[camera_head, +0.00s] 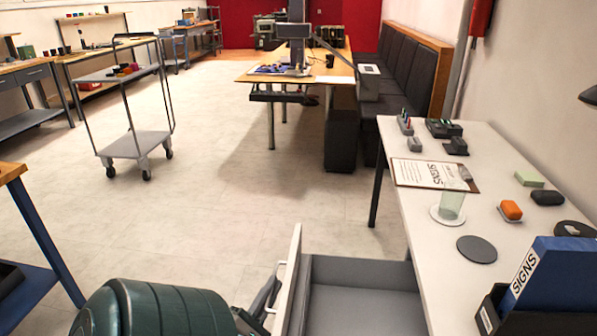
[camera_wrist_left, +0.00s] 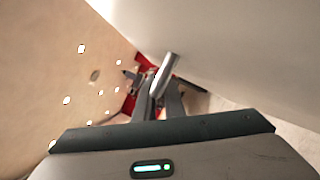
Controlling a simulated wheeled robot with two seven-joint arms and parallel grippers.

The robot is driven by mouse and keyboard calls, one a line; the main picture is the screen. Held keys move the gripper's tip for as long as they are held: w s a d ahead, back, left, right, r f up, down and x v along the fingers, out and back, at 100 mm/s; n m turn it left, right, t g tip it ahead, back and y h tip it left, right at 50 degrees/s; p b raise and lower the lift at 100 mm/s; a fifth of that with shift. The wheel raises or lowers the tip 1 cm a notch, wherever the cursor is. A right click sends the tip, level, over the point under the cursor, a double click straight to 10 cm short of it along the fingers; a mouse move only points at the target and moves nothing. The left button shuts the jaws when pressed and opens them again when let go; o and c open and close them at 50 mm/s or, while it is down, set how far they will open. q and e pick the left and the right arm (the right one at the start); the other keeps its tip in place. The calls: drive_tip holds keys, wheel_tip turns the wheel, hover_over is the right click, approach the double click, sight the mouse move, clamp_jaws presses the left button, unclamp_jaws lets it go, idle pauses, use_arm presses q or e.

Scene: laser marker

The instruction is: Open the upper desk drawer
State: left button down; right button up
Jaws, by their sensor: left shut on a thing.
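The upper desk drawer (camera_head: 352,300) is pulled out from under the white desk top (camera_head: 420,225). Its grey inside looks empty where it shows, and its lower end is cut off by the frame. Its front panel (camera_head: 291,275) stands on the left side, with a bar handle (camera_head: 273,284) on the outer face. My left gripper (camera_head: 264,300) is at this handle, shut on it, partly hidden behind my green arm. In the left wrist view the gripper fingers (camera_wrist_left: 158,100) close around the metal handle (camera_wrist_left: 168,70), beside the pale drawer front (camera_wrist_left: 230,45). My right gripper is not in view.
A grey cart (camera_head: 135,145) stands farther off at left. The floor (camera_head: 230,215) left of the drawer is clear.

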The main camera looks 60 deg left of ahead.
use_arm(q)
drive_tip(key=shift+s+a+f, duration=0.1)
drive_tip(key=shift+s+a, duration=0.5)
drive_tip(key=shift+s, duration=0.15)
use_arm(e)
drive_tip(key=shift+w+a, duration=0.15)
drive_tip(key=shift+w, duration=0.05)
use_arm(q)
drive_tip(key=c, duration=2.1)
unclamp_jaws()
drive_tip(key=shift+s+d, duration=0.1)
